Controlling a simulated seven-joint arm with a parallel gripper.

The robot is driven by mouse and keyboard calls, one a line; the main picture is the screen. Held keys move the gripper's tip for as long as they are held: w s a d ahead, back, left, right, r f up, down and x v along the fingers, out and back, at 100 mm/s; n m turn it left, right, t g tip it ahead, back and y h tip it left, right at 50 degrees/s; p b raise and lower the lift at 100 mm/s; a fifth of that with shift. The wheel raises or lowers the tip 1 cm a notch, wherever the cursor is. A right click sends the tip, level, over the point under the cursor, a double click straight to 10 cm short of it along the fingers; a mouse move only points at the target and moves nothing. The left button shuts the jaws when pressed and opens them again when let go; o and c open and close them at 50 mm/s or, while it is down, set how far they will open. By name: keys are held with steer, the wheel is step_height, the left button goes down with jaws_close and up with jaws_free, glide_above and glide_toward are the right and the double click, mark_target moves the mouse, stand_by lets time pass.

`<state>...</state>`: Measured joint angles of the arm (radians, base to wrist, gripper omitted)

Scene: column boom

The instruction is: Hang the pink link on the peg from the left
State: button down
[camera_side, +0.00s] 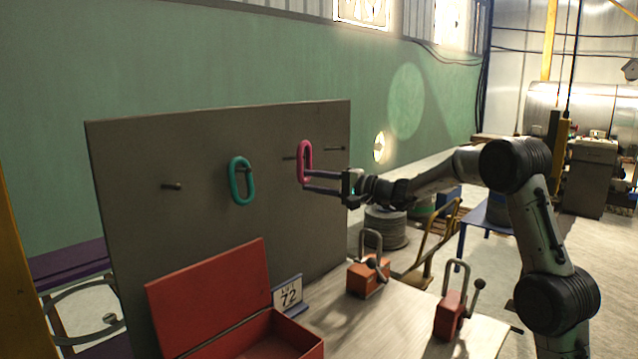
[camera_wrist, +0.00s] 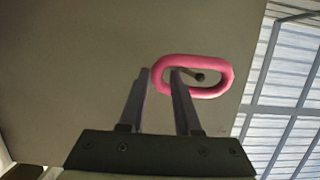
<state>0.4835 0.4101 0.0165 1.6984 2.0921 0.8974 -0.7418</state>
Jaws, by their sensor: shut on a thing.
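The pink link (camera_side: 304,162) is an upright oval ring in front of the grey board's right half. It also shows in the wrist view (camera_wrist: 222,88). My gripper (camera_side: 306,182) is shut on one end of it, with a finger on each side of the bar, one inside the opening (camera_wrist: 160,72). A peg (camera_side: 289,158) shows beside the link in the side view. In the wrist view a peg end (camera_wrist: 199,76) shows within the link's opening; whether it passes through, I cannot tell. A teal link (camera_side: 233,188) hangs on another peg, left of the pink one.
Bare pegs stand at the board's left (camera_side: 171,186) and right (camera_side: 336,149). Below, on the table, are an open red box (camera_side: 210,295), a "72" sign (camera_side: 288,294) and two red clamps (camera_side: 367,278) (camera_side: 450,315). The board (camera_side: 215,240) is clear around the links.

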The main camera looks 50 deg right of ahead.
mark_target(309, 182)
steer(key=shift+w+f, duration=0.15)
steer(key=shift+w, duration=0.65)
steer(key=shift+w+f, duration=0.15)
steer(key=shift+w, duration=0.6)
steer(key=shift+w+f, duration=0.45)
steer(key=shift+w, duration=0.15)
steer(key=c, duration=0.6)
jaws_free()
steer(key=shift+o, duration=0.4)
steer(key=shift+f, duration=0.15)
